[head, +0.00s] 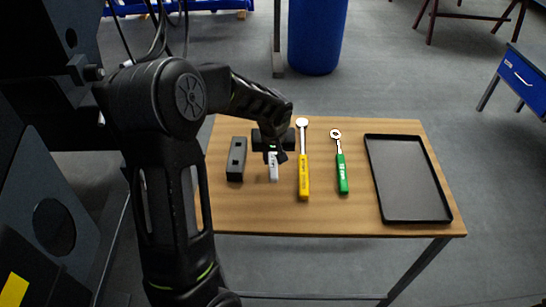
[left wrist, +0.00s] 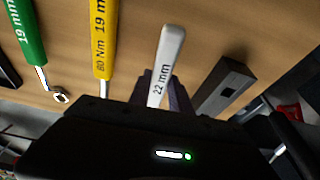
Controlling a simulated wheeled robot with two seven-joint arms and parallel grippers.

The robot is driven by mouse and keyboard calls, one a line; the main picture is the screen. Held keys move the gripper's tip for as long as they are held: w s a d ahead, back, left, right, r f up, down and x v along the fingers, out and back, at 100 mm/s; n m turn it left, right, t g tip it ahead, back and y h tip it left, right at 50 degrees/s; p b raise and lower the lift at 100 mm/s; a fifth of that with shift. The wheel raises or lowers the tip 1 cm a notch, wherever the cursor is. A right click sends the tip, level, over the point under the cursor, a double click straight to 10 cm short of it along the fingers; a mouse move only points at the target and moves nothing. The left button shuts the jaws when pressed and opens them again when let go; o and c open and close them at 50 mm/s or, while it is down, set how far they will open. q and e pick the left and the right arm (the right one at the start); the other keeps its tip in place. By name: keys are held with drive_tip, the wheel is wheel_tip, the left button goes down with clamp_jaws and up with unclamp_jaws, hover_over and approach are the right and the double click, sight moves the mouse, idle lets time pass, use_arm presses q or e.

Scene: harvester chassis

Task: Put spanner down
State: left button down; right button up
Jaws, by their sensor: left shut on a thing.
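The spanner (head: 273,172) is pale silver and marked 22 mm. It shows close up in the left wrist view (left wrist: 164,62), sticking out from between the dark fingers. My left gripper (head: 275,156) is shut on the spanner, over the left part of the wooden table (head: 325,217). Its fingers also show in the left wrist view (left wrist: 160,92). The spanner's held end is hidden by the gripper. I cannot tell whether it touches the tabletop. My right gripper is not in view.
A dark grey block (head: 237,160) stands just left of the spanner. A yellow-handled tool (head: 303,176) and a green-handled tool (head: 342,175) lie to its right. An empty black tray (head: 408,180) is on the table's right. Bare wood lies along the front edge.

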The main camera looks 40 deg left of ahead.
use_arm(q)
drive_tip(key=shift+f, duration=0.2)
drive_tip(key=c, duration=1.6)
unclamp_jaws()
drive_tip(key=shift+f, duration=0.1)
drive_tip(key=shift+c, duration=0.2)
drive_tip(key=o, duration=0.5)
drive_tip(key=shift+c, duration=0.2)
drive_tip(key=v, duration=1.2)
drive_tip(key=shift+b, duration=0.4)
